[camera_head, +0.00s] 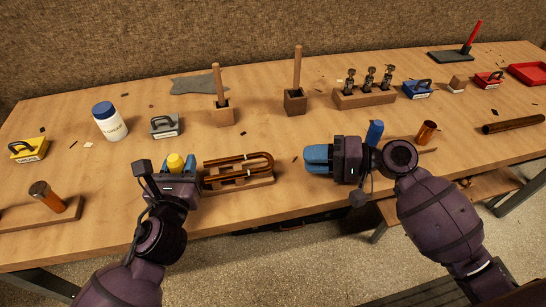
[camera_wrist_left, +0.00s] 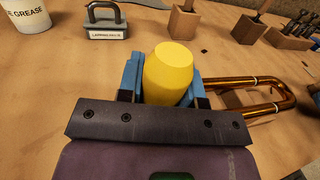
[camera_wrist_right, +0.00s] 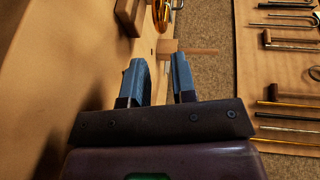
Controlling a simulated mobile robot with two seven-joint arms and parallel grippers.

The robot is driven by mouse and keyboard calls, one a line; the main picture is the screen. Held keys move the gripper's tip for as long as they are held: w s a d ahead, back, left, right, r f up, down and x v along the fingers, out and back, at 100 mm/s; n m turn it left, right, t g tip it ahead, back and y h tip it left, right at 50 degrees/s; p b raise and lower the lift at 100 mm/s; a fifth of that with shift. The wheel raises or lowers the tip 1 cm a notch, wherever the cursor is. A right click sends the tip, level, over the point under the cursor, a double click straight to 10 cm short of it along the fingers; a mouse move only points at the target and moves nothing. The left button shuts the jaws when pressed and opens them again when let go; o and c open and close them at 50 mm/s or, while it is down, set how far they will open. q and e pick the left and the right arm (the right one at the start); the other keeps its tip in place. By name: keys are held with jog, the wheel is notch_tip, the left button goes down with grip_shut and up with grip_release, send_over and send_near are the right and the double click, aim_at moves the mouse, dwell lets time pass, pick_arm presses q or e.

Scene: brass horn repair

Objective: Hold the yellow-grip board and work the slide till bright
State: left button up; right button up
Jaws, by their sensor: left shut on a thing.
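The yellow grip (camera_head: 175,162) stands up between the fingers of my left gripper (camera_head: 176,168); it also shows in the left wrist view (camera_wrist_left: 168,72). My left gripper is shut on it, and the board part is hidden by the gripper. The copper-coloured U-shaped slide (camera_head: 262,156) lies on a wooden stand (camera_head: 250,183) just right of my left gripper; part of it shows in the left wrist view (camera_wrist_left: 255,83). My right gripper (camera_head: 309,157) is right of the slide, apart from it, its fingers spread with nothing between them in the right wrist view (camera_wrist_right: 160,75).
A grease tub (camera_head: 109,122) and grey padlock-shaped block (camera_head: 166,125) stand behind on the left. Wooden holders (camera_head: 224,116) and a valve rack (camera_head: 364,99) stand further back. A blue grip (camera_head: 375,131) and amber grip (camera_head: 427,131) are beyond my right gripper. The table's front edge is close.

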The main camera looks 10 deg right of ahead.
jog(key=x, duration=0.8)
jog(key=shift+w+a+f, duration=0.1)
jog(key=shift+w+a, duration=0.05)
jog(key=shift+a, duration=0.15)
grip_shut()
